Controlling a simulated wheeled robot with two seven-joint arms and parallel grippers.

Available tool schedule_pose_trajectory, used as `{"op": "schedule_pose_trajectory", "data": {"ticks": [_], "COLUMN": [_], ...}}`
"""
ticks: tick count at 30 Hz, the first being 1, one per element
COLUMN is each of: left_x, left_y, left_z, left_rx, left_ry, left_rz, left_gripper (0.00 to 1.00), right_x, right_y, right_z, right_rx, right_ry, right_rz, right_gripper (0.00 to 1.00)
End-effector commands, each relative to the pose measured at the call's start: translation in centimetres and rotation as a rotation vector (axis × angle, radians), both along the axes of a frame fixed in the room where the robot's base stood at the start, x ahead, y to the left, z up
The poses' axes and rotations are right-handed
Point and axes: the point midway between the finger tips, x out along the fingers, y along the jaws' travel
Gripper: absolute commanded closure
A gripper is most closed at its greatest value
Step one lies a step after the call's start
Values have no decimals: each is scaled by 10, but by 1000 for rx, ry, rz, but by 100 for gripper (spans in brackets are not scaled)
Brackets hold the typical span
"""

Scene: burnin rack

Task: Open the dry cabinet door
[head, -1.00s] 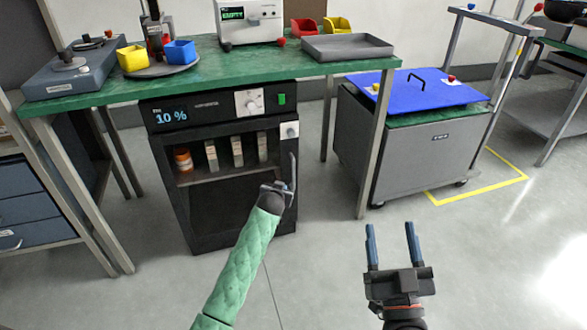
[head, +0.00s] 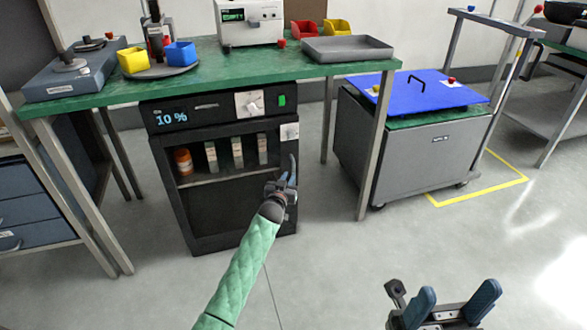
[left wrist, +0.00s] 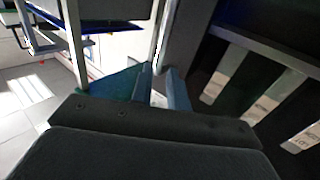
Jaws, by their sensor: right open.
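The dry cabinet (head: 165,215) is a dark box under the green bench, with a "10 %" display. Its front door looks shut, and several items show on the shelf inside. My left gripper (head: 289,178) is at the right edge of the door. In the left wrist view, the metal handle bar (left wrist: 162,42) runs down between the two close-set blue fingers (left wrist: 160,92), which look shut on it. In the head view the gripper mostly hides the handle. My right gripper (head: 453,304) is open and empty over the floor at the bottom right.
The green bench (head: 225,66) carries coloured bins, a grey tray (head: 348,48) and instruments. A bench leg (head: 376,145) stands right of the cabinet. A grey cart (head: 415,150) with a blue panel stands beyond it. The floor before the cabinet is clear.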

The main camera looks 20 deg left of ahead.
Motion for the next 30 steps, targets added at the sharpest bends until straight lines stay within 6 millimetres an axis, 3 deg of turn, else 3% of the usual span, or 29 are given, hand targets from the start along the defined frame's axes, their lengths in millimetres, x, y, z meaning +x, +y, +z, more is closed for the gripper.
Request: {"op": "schedule_pose_trajectory", "data": {"ticks": [15,28,30], "left_x": [62,70,70], "left_y": [1,1,1], "left_z": [-1,-1,-1], "left_rx": [0,1,1], "left_ry": [1,2,2], "left_rz": [1,1,1], "left_gripper": [83,83,93], "right_x": [2,1,1], "right_y": [4,4,4], "right_z": [-7,-7,-7], "right_rx": [15,16,17], "right_ry": [-3,-1,-2], "right_rz": [29,34,34], "right_gripper": [40,40,40]}}
